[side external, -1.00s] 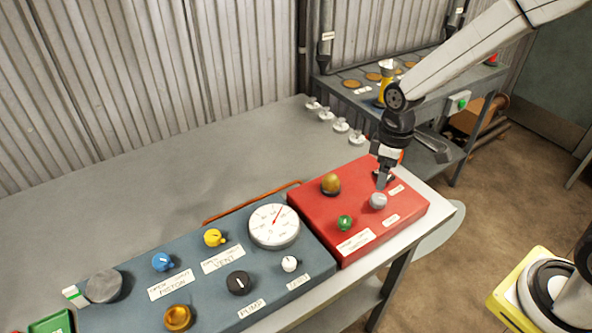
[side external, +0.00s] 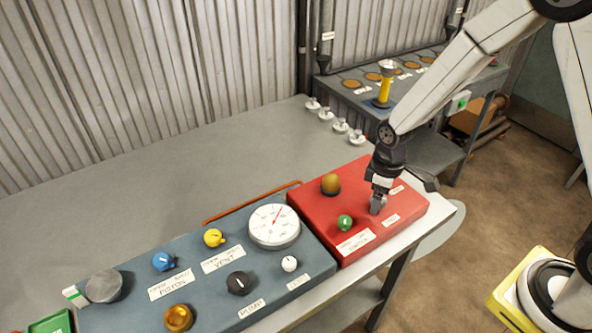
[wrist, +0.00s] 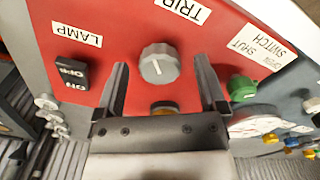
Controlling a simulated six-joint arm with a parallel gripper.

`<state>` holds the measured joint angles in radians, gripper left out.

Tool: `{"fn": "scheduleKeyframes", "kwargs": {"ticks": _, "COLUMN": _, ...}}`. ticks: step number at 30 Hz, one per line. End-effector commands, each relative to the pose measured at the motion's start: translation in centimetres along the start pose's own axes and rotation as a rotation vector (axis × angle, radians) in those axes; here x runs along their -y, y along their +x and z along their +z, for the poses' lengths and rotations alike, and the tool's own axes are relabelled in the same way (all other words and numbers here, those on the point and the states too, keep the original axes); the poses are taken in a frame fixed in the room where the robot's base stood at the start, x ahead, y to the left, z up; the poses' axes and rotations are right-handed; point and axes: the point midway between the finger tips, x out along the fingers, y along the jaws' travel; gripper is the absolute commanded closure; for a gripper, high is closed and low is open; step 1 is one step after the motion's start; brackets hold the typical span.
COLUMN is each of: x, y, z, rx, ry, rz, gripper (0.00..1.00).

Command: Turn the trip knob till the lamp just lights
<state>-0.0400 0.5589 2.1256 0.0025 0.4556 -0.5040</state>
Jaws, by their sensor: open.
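The trip knob (wrist: 158,63) is grey and ribbed with a white pointer line, below the TRIP label (wrist: 182,10) in the wrist view. My gripper (wrist: 161,68) is open, with one finger on each side of the knob and gaps showing between. In the side view my gripper (side external: 377,207) is down at the red box (side external: 300,205) and mostly hides the knob. The amber dome lamp (side external: 330,184) looks dull, with no clear glow. In the wrist view the lamp (wrist: 165,106) is partly hidden behind my gripper.
A green knob (side external: 345,222) sits near the trip knob. A black rocker switch (wrist: 72,73) is by the LAMP label (wrist: 76,35). The blue-grey panel (side external: 215,285) with a white dial gauge (side external: 274,226) adjoins the red box. The bench behind is largely clear.

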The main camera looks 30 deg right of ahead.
Motion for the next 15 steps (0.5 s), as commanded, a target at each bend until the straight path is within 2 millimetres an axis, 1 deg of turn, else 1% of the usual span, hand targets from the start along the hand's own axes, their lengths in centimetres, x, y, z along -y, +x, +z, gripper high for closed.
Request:
{"fn": "scheduleKeyframes", "kwargs": {"ticks": 9, "x": -0.01, "y": 0.21, "z": -0.01, "rx": 0.0, "ry": 0.0, "rz": 0.0, "gripper": 0.09}}
{"fn": "scheduleKeyframes", "kwargs": {"ticks": 10, "x": -0.01, "y": 0.21, "z": -0.01, "rx": 0.0, "ry": 0.0, "rz": 0.0, "gripper": 0.13}}
{"fn": "scheduleKeyframes", "kwargs": {"ticks": 11, "x": -0.01, "y": 0.2, "z": -0.01, "rx": 0.0, "ry": 0.0, "rz": 0.0, "gripper": 0.22}}
{"fn": "scheduleKeyframes", "kwargs": {"ticks": 12, "x": -0.01, "y": 0.2, "z": -0.01, "rx": 0.0, "ry": 0.0, "rz": 0.0, "gripper": 0.35}}
{"fn": "scheduleKeyframes", "kwargs": {"ticks": 14, "x": -0.01, "y": 0.2, "z": -0.01, "rx": 0.0, "ry": 0.0, "rz": 0.0, "gripper": 0.54}}
{"fn": "scheduleKeyframes", "kwargs": {"ticks": 15, "x": -0.01, "y": 0.19, "z": -0.01, "rx": 0.0, "ry": 0.0, "rz": 0.0, "gripper": 0.67}}
